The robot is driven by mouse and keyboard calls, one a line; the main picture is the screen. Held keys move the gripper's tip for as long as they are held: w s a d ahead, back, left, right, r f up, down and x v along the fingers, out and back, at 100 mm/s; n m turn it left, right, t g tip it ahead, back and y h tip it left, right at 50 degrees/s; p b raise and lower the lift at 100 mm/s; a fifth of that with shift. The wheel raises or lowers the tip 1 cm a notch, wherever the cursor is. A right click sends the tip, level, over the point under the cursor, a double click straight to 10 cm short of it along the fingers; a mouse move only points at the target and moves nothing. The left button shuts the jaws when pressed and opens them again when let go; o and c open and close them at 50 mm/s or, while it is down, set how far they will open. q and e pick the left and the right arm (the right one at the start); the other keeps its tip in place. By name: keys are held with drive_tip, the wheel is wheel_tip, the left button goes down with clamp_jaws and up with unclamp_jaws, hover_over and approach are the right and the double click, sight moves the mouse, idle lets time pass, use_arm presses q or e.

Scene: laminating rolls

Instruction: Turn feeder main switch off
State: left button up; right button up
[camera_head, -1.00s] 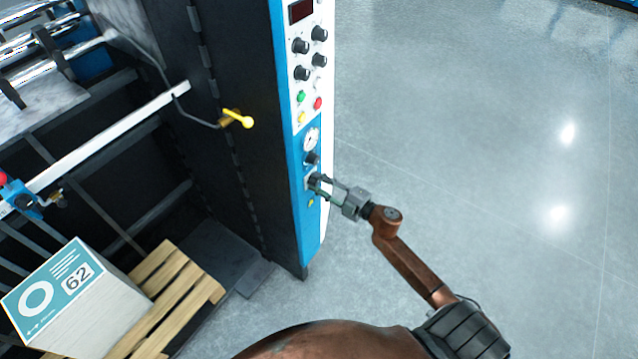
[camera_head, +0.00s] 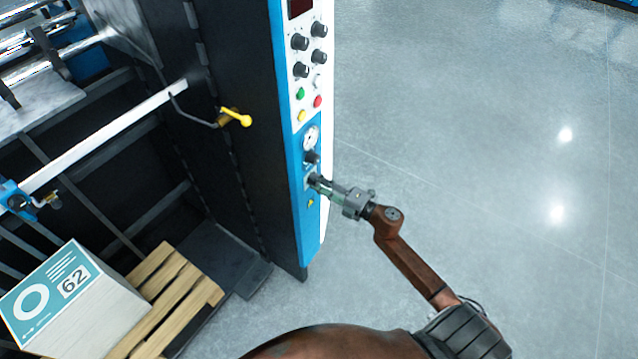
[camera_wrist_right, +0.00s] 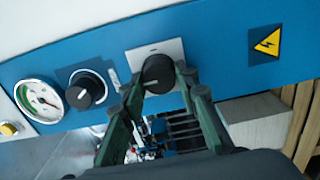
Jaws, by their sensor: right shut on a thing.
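The main switch is a black rotary knob (camera_wrist_right: 158,73) on a light square plate (camera_wrist_right: 172,52) in the right wrist view, beside a yellow warning triangle (camera_wrist_right: 267,43). In the head view the knob (camera_head: 313,178) sits low on the blue and white control panel (camera_head: 308,225). My right gripper (camera_head: 321,182) reaches it from the right and is shut on the knob. In the right wrist view its dark green fingers (camera_wrist_right: 160,88) lie on both sides of the knob. My left gripper is not in view.
A gauge (camera_wrist_right: 40,100) and another black knob (camera_wrist_right: 85,90) sit beside the switch. Buttons and several knobs are higher on the panel. A yellow-handled valve (camera_head: 236,118) sticks out at left. A pallet (camera_head: 170,300) bears a paper stack (camera_head: 95,310). Floor at right is clear.

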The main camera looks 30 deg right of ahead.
drive_tip(key=o, duration=1.1)
drive_tip(key=v, duration=1.2)
